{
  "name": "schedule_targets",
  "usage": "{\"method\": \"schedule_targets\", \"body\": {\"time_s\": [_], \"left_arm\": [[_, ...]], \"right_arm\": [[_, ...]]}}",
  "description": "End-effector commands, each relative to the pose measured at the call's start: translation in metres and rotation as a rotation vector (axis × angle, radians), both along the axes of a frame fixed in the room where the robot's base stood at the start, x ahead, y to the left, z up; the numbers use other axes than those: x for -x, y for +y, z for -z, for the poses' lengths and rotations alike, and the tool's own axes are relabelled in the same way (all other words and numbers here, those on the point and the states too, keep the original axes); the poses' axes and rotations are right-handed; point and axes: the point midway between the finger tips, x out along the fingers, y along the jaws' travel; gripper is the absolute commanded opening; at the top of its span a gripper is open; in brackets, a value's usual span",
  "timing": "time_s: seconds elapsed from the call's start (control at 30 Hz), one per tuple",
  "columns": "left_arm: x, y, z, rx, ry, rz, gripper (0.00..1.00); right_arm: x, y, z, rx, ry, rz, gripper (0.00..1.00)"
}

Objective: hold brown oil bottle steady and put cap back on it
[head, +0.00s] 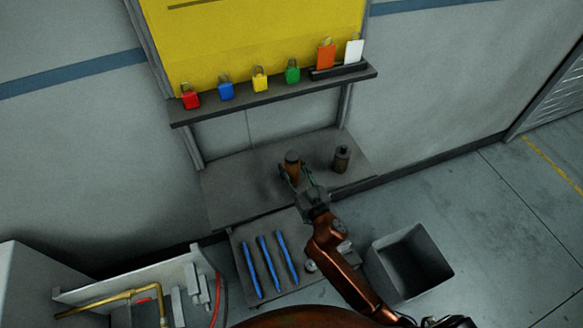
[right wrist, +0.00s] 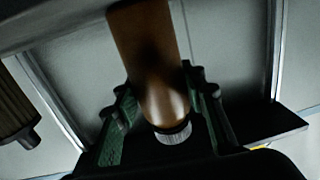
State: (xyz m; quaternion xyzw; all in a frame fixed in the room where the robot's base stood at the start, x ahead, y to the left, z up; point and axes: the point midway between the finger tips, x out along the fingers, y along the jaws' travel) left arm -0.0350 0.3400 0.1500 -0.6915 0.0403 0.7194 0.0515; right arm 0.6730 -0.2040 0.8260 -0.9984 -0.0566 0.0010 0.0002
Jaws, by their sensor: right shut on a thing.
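The brown oil bottle (head: 292,158) stands upright at the grey ledge under the yellow board. My right gripper (head: 296,181) is shut around it from the front. In the right wrist view the bottle (right wrist: 145,50) appears upside down between the green-padded fingers (right wrist: 165,125). A grey ridged round piece (right wrist: 174,135) shows at its narrow end; I cannot tell whether it is a cap or a bare threaded neck. A small pale round thing (head: 311,266) lies by the tray near my right forearm; I cannot tell what it is. My left gripper is not in view.
A dark bottle (head: 341,159) stands to the right on the ledge (head: 233,188). A shelf (head: 275,95) with several coloured padlocks is above. A tray (head: 240,240) with blue pens is in front, and an open grey bin (head: 433,246) stands at right.

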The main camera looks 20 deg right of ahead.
Motion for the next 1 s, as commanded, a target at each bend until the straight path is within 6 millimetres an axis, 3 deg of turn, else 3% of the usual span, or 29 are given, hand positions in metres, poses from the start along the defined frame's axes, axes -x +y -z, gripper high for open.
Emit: {"method": "schedule_targets", "body": {"time_s": [0.2, 0.23, 0.47, 0.83, 1.0], "left_arm": [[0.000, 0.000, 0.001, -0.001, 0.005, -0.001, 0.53], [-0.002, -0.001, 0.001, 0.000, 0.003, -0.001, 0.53], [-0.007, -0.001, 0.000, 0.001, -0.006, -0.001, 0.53], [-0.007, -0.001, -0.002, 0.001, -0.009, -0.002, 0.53], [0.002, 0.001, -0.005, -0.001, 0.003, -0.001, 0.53]], "right_arm": [[0.000, 0.000, 0.003, 0.000, -0.001, 0.000, 0.00], [0.000, 0.000, 0.003, 0.000, 0.000, 0.000, 0.39], [0.000, 0.000, 0.002, 0.000, 0.000, 0.000, 0.55], [0.000, 0.000, -0.002, 0.001, -0.001, 0.000, 0.55], [0.025, -0.003, -0.001, -0.002, 0.001, 0.001, 0.55]]}}
